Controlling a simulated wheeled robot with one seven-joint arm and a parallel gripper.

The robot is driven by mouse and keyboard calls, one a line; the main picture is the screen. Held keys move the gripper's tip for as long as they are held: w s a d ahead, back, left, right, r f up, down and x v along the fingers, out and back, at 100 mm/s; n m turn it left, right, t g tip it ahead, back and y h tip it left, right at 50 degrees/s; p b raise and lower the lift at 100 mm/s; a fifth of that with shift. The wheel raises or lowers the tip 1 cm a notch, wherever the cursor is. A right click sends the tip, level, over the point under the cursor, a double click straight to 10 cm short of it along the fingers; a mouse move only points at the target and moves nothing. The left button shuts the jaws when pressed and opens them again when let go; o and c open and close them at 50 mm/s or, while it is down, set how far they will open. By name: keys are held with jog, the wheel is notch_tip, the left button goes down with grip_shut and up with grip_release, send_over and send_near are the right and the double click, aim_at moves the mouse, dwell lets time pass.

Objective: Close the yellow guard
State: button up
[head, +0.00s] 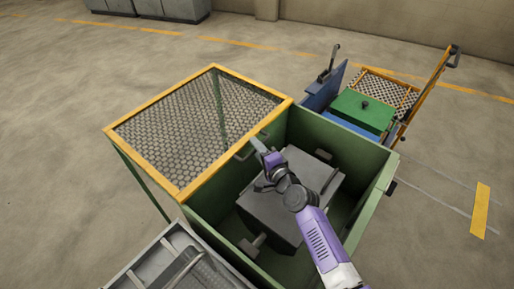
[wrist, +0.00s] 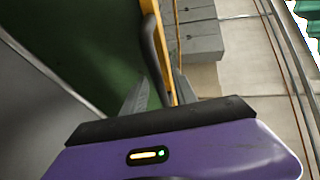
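The yellow guard (head: 148,97) is a yellow frame with wire mesh, lying flat beside the green bin-like housing in the head view. A dark handle (head: 245,151) sits at its right edge. My gripper (head: 262,148) is at this edge, close to the handle. In the wrist view the handle (wrist: 153,45) curves down between the two fingers of my gripper (wrist: 163,82), with the guard's yellow edge (wrist: 161,60) just behind it. A gap shows between the fingers, so they look open around the handle; contact is not clear.
The green housing (head: 375,198) holds a grey block (head: 305,180) under my arm. A grey tray (head: 165,265) stands at the front left. A blue and green unit and an orange-framed cart (head: 430,90) stand at the back right. Floor is open at the left.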

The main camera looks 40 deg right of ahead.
jog(key=shift+c, duration=0.4)
grip_shut()
dwell(0.9)
